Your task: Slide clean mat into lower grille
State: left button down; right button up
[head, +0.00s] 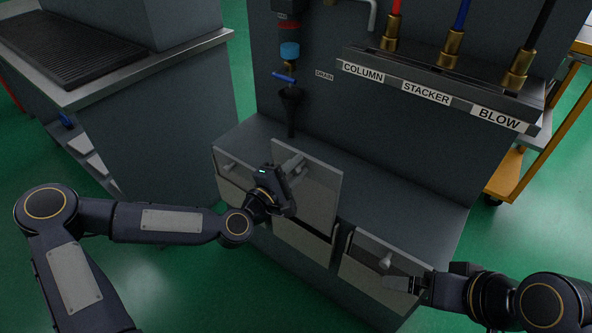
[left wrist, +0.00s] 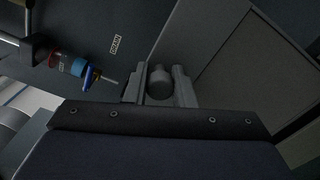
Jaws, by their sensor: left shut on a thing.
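A flat framed panel with a pale grey-beige mat face (head: 318,200) stands upright at the middle of the cabinet front, its top above the neighbouring panels. It also fills the upper right of the left wrist view (left wrist: 245,75). My left gripper (head: 293,167) is shut on the round grey knob (left wrist: 160,82) near the panel's upper left. The panel's lower edge meets the cabinet front; how deep it sits is unclear. No label tells which mat is clean.
Another panel with a knob (head: 229,166) sits at the left of the cabinet front. Behind rise the labelled COLUMN, STACKER and BLOW ledge (head: 425,94) and a drain pipe with a blue valve (head: 284,78). An orange cart (head: 508,172) stands right. Green floor lies in front.

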pick_arm(q)
jog(key=shift+r+p, duration=3.25)
jog(key=shift+r, duration=1.45)
jog(key=shift+s, duration=0.1)
jog(key=v, duration=1)
